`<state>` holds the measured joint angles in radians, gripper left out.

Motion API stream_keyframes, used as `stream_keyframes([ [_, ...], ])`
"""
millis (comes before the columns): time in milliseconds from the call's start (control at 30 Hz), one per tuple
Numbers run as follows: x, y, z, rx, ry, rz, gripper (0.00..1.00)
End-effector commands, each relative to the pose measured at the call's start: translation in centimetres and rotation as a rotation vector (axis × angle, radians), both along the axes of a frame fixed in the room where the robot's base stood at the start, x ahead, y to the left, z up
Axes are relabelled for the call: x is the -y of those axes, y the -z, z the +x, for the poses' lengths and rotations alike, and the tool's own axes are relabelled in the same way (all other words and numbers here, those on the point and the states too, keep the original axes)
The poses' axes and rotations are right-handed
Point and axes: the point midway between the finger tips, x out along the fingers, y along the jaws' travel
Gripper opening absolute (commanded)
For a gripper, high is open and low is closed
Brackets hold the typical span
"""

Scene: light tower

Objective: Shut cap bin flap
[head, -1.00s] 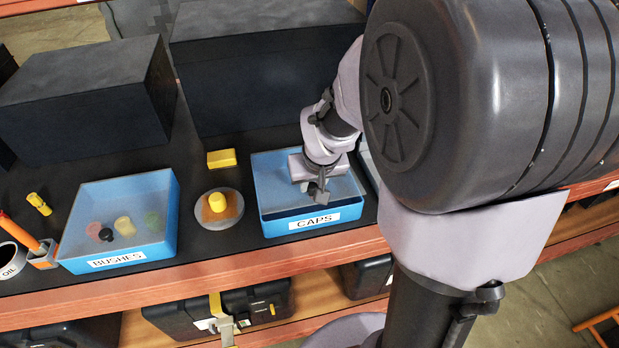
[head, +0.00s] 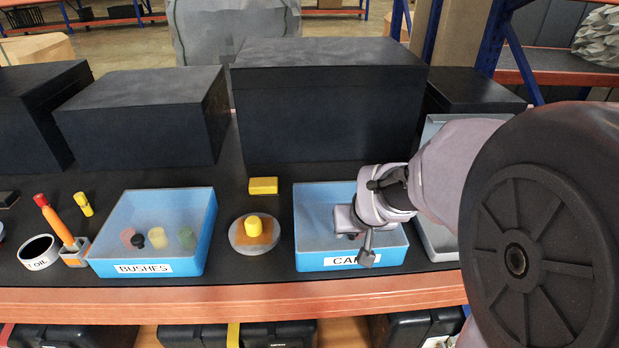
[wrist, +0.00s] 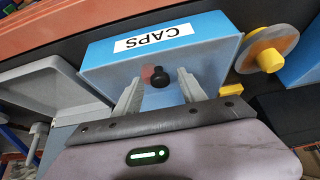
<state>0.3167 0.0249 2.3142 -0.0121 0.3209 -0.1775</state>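The blue cap bin (head: 310,262), labelled CAPS, stands near the front edge of the dark bench, right of centre in the head view. It also fills the upper middle of the wrist view (wrist: 215,58), with its label upside down. I cannot make out a separate flap on it. My gripper (wrist: 160,84) is open, its two fingers apart at the bin with nothing between them that I can tell is held. A black knob-like cap (wrist: 157,80) and a reddish piece (wrist: 147,71) show beyond the fingers. In the head view my wrist hides the bin's right part.
A grey tray (head: 436,243) stands close right of the bin. Left of it are a round plate with a yellow knob (head: 254,225), a yellow block (head: 263,186) and the BUSHES bin (head: 102,268). Large dark boxes (head: 320,110) stand behind.

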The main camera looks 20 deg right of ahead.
Motion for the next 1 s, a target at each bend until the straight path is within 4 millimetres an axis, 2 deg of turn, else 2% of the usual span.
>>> stream_keyframes([
  [233, 0.0, -0.2, 0.0, 0.003, -0.001, -0.001, 0.48],
  [333, -0.1, -1.1, -0.3, 0.006, -0.001, -0.002, 0.48],
  [467, -0.5, -4.3, -1.8, 0.007, 0.0, -0.004, 0.48],
  [600, -1.2, -8.7, -4.2, 0.01, 0.001, -0.004, 0.48],
  [733, -1.8, -12.0, -6.2, 0.008, -0.001, -0.003, 0.48],
  [900, -2.3, -14.6, -7.9, 0.005, -0.001, -0.002, 0.48],
  [1000, -2.4, -15.1, -8.3, 0.003, 0.0, -0.001, 0.48],
])
